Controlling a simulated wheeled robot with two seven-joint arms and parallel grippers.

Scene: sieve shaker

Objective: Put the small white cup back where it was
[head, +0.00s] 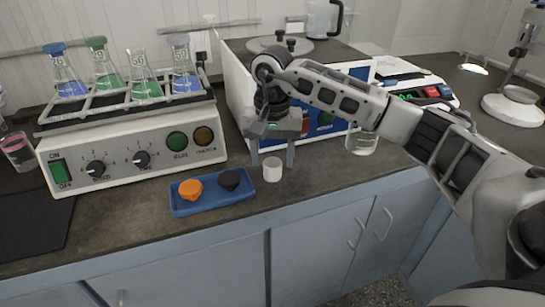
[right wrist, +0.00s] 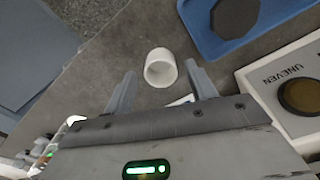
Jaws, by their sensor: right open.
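The small white cup (head: 272,169) stands on the dark counter, just right of the blue tray. In the right wrist view the cup (right wrist: 160,68) shows its open mouth, beyond and between the fingertips. My right gripper (head: 272,156) is open, with its fingers pointing down behind the cup in the head view. In the right wrist view the right gripper (right wrist: 161,80) has its two fingers spread and nothing between them that I can see gripped. My left gripper is not in view.
The blue tray (head: 213,207) holds an orange cap (head: 190,189) and a black cap (head: 229,180). A shaker (head: 130,150) with several flasks stands at left. A glass beaker (head: 361,143) stands right of the gripper. The counter's front edge is close to the cup.

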